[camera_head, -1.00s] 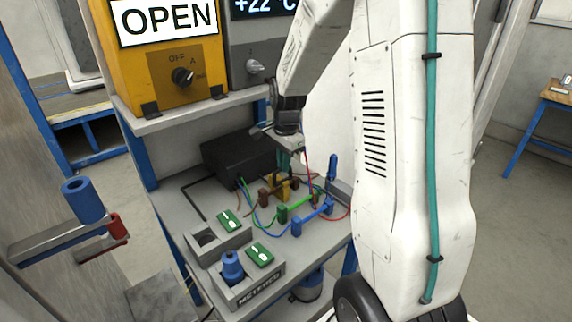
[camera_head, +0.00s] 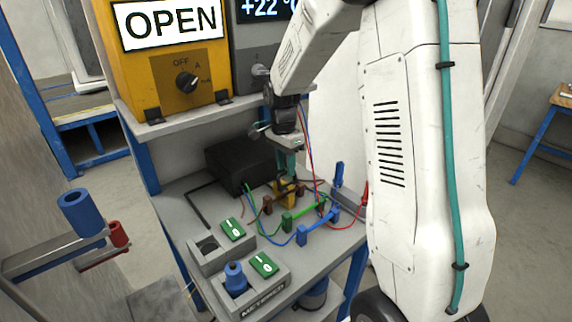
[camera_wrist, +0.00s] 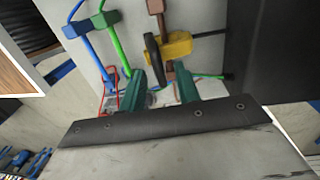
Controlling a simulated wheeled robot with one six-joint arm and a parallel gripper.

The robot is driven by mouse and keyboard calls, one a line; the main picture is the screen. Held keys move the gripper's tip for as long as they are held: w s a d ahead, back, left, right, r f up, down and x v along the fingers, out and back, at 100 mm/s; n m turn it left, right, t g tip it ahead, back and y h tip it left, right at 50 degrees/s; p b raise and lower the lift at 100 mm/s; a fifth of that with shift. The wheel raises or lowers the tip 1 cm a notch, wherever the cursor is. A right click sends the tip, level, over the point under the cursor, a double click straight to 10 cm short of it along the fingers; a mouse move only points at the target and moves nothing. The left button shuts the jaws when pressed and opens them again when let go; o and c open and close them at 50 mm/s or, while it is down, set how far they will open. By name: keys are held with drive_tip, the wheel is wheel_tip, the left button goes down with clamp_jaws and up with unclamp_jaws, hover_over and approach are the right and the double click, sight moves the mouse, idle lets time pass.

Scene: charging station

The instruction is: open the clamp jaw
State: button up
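A yellow clamp block (camera_head: 291,188) stands on the grey bench among coloured bars. In the wrist view the yellow block (camera_wrist: 178,45) has a dark upright lever (camera_wrist: 152,55) at its left end and a brown piece beside it. My gripper (camera_head: 287,164) points down just above the yellow block. In the wrist view the two teal fingers of my gripper (camera_wrist: 160,75) are apart, with no object held between them. The lever lies just ahead of the gap between the fingertips. I cannot tell whether a finger touches it.
Green (camera_head: 302,215) and blue (camera_head: 317,227) bars with thin wires stand close in front. A black box (camera_head: 238,165) stands left of the gripper. Two grey holders with green switches stand at the front, one with a blue plug (camera_head: 235,277). A yellow OPEN panel (camera_head: 175,75) is above.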

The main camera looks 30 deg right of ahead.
drive_tip(key=shift+r, duration=0.1)
drive_tip(key=shift+r, duration=0.35)
wheel_tip(320, 180, up, 3)
drive_tip(key=shift+r, duration=0.1)
drive_tip(key=s+a, duration=0.3)
drive_tip(key=s, duration=1.2)
drive_tip(key=shift+s+r, duration=0.4)
drive_tip(key=shift+r, duration=0.05)
